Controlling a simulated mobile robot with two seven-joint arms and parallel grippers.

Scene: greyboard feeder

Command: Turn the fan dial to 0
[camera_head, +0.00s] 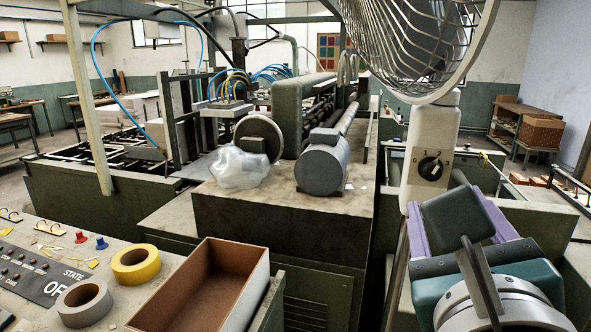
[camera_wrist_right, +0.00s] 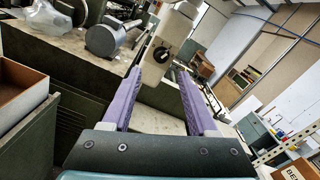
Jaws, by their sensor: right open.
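The fan (camera_head: 430,115) has a white post with a wire cage on top. Its dark round fan dial (camera_head: 431,168) sits on the front of the post, with small number marks around its upper side. The dial's light pointer line seems to slant to the upper right, toward the 2; it is small to read. My right gripper (camera_head: 446,198) has purple fingers spread wide and empty, below and right of the dial, apart from it. In the right wrist view, the fan post (camera_wrist_right: 178,35) stands beyond the open fingertips (camera_wrist_right: 160,70). My left gripper is out of view.
A grey motor (camera_head: 322,165) and a clear plastic bag (camera_head: 238,168) rest on the machine left of the fan. An open cardboard box (camera_head: 215,285), a yellow tape roll (camera_head: 136,265) and a grey tape roll (camera_head: 84,303) are at the lower left.

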